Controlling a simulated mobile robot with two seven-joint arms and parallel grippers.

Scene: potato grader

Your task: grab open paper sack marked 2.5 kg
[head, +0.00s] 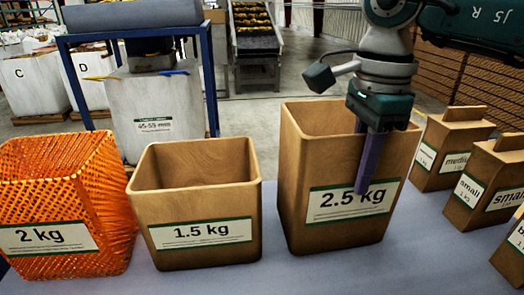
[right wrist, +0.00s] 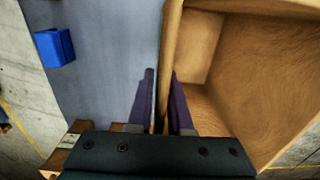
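The open paper sack marked 2.5 kg (head: 296,170) is a brown, box-shaped sack standing upright on the table. My right gripper (head: 367,185) comes down from above at the sack's front wall, toward its right side. One purple finger shows outside, in front of the label; the other is hidden in the head view. In the right wrist view the two fingers (right wrist: 162,100) lie close together on either side of the sack's wall (right wrist: 170,50), with little gap visible. The sack's inside looks empty there. My left gripper is not in view.
The sack marked 1.5 kg (head: 202,254) stands left on the grey table (head: 265,272), beyond it an orange mesh 2 kg bag (head: 88,205). Several small closed sacks (head: 445,150) stand at right. A blue block (right wrist: 55,47) shows in the right wrist view.

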